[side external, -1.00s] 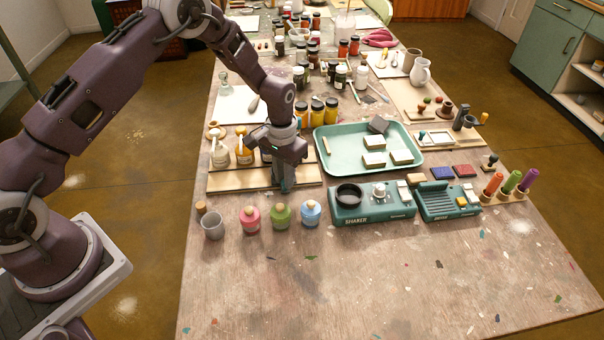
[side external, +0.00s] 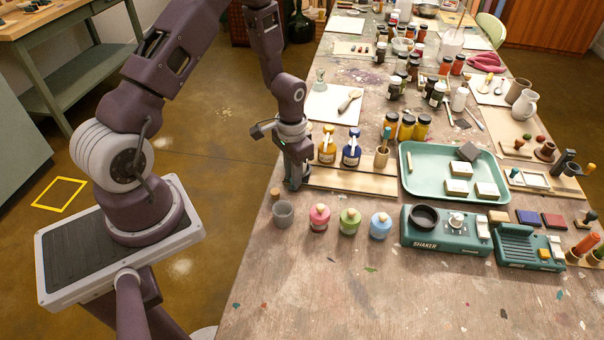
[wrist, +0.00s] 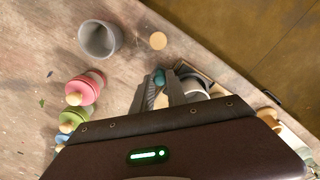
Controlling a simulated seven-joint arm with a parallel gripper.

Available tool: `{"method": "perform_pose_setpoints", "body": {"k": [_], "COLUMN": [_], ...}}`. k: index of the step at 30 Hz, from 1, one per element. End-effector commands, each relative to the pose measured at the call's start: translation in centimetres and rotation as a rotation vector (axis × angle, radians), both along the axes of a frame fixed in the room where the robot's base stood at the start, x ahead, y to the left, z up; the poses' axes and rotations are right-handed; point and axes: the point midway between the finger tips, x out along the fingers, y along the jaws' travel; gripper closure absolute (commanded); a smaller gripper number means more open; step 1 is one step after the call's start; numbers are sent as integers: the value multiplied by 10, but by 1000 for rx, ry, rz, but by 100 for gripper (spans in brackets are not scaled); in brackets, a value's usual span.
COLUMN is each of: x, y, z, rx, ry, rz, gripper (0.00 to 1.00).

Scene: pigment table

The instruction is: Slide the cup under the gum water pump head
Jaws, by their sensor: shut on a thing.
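A grey cup (side external: 284,214) stands upright and empty near the table's left edge, with its open mouth also showing in the wrist view (wrist: 99,40). My gripper (side external: 293,182) is low at the left end of a wooden board (side external: 350,180), behind the cup and apart from it. In the wrist view my gripper (wrist: 162,88) is shut on a small teal thing (wrist: 158,78), mostly hidden by the fingers. Pump bottles with yellow (side external: 326,152) and blue (side external: 351,155) contents stand on the board. A pale round thing (wrist: 196,88) beside the fingers is partly hidden; I cannot tell whether it is the gum water bottle.
A wooden pot with a brush (side external: 382,157) is on the board. The front of the table is clear.

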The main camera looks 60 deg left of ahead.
Motion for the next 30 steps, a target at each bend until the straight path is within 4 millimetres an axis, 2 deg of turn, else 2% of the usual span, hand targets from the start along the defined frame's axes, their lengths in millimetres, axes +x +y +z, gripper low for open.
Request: {"method": "perform_pose_setpoints", "body": {"k": [11, 12, 15, 24, 26, 30], "x": [-5, -5, -5, -3, -2, -2], "y": [6, 6, 5, 4, 4, 4], "z": [-1, -1, -1, 3, 11, 42], "rx": [5, 5, 4, 3, 4, 4], "ry": [11, 11, 10, 5, 3, 2], "rz": [6, 7, 6, 4, 4, 5], "gripper": [100, 76, 61, 61, 61, 61]}}
